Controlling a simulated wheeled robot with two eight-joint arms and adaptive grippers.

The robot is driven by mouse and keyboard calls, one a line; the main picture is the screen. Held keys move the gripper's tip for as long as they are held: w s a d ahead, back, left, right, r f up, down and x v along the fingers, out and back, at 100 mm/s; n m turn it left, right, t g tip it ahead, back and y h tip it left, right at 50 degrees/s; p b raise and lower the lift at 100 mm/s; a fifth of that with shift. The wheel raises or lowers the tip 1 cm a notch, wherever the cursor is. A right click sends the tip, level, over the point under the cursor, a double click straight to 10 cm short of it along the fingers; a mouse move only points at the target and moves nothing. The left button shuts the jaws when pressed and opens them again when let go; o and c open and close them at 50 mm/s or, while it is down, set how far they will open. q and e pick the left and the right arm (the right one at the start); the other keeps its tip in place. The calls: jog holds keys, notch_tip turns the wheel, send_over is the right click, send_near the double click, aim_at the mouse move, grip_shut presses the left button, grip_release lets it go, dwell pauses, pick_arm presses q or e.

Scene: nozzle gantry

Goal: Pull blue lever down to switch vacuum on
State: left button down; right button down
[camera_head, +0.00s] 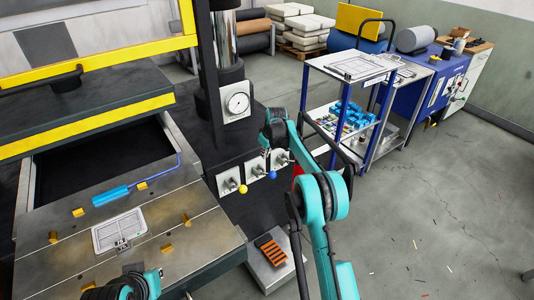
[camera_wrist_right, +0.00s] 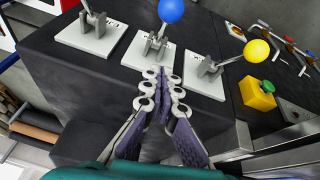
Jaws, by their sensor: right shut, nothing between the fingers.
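The blue lever has a round blue knob (camera_head: 273,174) on a metal stem, mounted on the middle of three light plates on the dark machine front. In the right wrist view its blue knob (camera_wrist_right: 171,10) is at the top edge, partly cut off. My right gripper (camera_head: 268,153) is beside that lever in the head view. In the wrist view my right gripper (camera_wrist_right: 160,78) has its fingers together and empty, with the tips over the lower edge of the middle plate, below the blue knob in the picture. Contact is not clear. Only part of my left arm shows.
A yellow-knobbed lever (camera_head: 243,188) is beside the blue one, and a third lever (camera_wrist_right: 95,20) is on its other side. A yellow box with a green button (camera_wrist_right: 258,93) is near the yellow lever. A gauge (camera_head: 237,104) is above. A shelf cart (camera_head: 345,110) stands right.

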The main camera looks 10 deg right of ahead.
pick_arm(q)
jog(key=shift+f+b, duration=0.4)
jog(key=shift+f, duration=0.15)
pick_arm(e)
send_over(266, 174)
notch_tip(266, 174, down, 4)
pick_arm(q)
jog(key=shift+f+b, duration=0.5)
jog(key=shift+f, duration=0.1)
pick_arm(e)
jog(key=shift+s+d+f, duration=0.2)
jog(key=shift+s+f, duration=0.4)
jog(key=shift+f, duration=0.1)
jog(key=shift+s+d+f, duration=0.2)
jog(key=shift+s+f, duration=0.4)
jog(key=shift+f, duration=0.05)
pick_arm(q)
jog(key=shift+f, duration=0.15)
pick_arm(e)
jog(key=shift+f, duration=0.1)
